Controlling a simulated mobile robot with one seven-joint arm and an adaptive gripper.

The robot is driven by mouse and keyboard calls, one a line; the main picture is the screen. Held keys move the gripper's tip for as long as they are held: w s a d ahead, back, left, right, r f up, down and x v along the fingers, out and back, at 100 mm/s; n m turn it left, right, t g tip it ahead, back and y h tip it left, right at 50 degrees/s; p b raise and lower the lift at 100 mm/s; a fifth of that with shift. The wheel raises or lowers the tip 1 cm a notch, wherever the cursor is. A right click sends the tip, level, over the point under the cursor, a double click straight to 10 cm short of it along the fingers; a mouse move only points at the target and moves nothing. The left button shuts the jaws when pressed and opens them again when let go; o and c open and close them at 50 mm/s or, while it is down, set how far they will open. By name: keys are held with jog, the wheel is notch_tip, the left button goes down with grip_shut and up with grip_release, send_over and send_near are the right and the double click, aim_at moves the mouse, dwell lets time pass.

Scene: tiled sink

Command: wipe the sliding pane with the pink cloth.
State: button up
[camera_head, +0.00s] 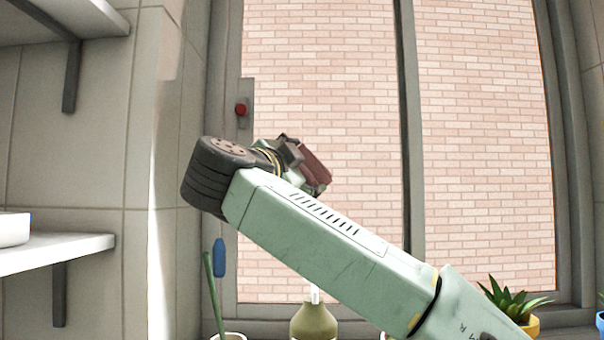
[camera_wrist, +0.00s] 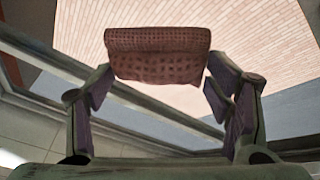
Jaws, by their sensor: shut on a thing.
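The pink cloth (camera_head: 317,169) looks dull reddish-brown here and is folded into a thick pad. My gripper (camera_head: 296,156) is shut on it, in front of the lower part of the left window pane (camera_head: 320,70). In the wrist view the cloth (camera_wrist: 158,55) spans between the two fingers of my gripper (camera_wrist: 160,82), with bricks seen through the glass behind it. I cannot tell whether the cloth touches the glass. The left pane's frame carries a latch with a red knob (camera_head: 241,110); I take this pane as the sliding one. My arm hides its lower part.
A dark upright (camera_head: 409,130) divides the window's two panes. Shelves (camera_head: 60,250) jut from the tiled wall at left. Along the bottom stand an olive bottle (camera_head: 314,322), a cup with a green stick and blue brush (camera_head: 218,258), and a potted plant (camera_head: 510,300) at right.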

jog(key=shift+s, duration=0.5)
jog(key=shift+s, duration=0.1)
jog(key=shift+s, duration=1.45)
